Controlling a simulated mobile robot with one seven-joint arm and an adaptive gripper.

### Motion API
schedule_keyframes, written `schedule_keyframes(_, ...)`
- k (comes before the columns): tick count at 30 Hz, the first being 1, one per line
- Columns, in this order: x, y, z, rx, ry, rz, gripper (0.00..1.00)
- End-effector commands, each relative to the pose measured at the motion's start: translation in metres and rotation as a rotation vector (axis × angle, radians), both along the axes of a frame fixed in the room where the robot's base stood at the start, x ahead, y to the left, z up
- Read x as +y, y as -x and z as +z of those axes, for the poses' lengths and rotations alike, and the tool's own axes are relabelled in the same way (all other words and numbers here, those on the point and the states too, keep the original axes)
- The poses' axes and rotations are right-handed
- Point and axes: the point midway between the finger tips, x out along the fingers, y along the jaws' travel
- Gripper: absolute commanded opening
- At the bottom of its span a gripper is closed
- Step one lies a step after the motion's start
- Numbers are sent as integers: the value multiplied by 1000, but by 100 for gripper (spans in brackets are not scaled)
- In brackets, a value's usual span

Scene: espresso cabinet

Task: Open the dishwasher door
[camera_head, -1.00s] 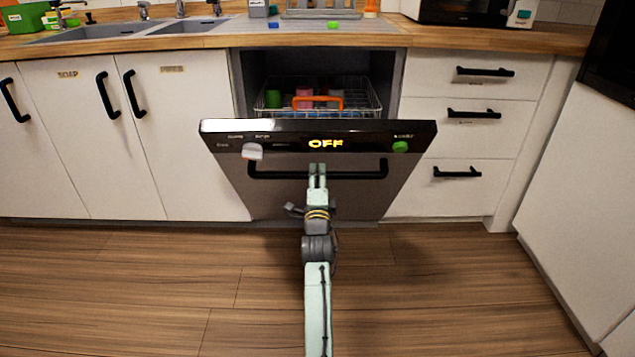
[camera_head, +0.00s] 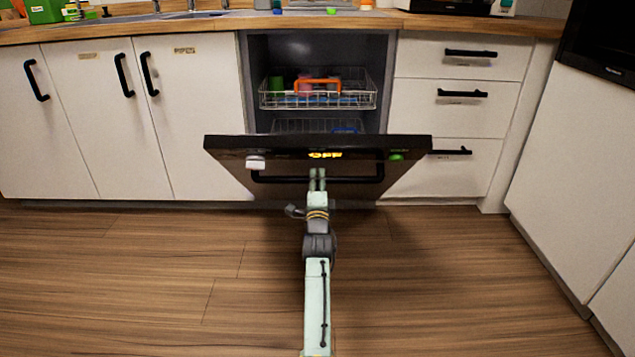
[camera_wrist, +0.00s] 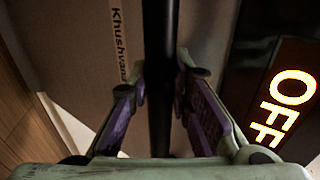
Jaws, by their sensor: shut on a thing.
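The dishwasher door (camera_head: 222,147) is partly open and tilts out and down from its cabinet opening. Its top panel shows a lit "OFF" sign (camera_head: 325,155), a white knob (camera_head: 256,162) and a green knob (camera_head: 397,156). A black bar handle (camera_head: 360,180) runs across the door front. My gripper (camera_head: 318,175) is at the middle of this handle, shut on it. In the wrist view the dark handle bar (camera_wrist: 161,50) passes between the two fingers (camera_wrist: 163,100), and the "OFF" sign (camera_wrist: 287,105) is at the right.
Inside the dishwasher, an upper wire rack (camera_head: 275,100) holds several coloured items, and a lower rack (camera_head: 290,126) shows partly. White cabinets (camera_head: 90,120) stand at left, drawers (camera_head: 455,110) at right. The wooden floor (camera_head: 150,280) in front is clear.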

Motion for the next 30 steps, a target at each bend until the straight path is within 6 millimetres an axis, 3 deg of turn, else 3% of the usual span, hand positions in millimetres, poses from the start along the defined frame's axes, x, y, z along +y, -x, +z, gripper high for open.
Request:
schedule_keyframes(17,0,-3,-7,5,0,1,0)
schedule_keyframes(18,0,-3,-7,5,0,1,21)
schedule_keyframes(27,0,-3,-5,2,0,0,40)
schedule_keyframes(30,0,-3,-5,1,0,0,40)
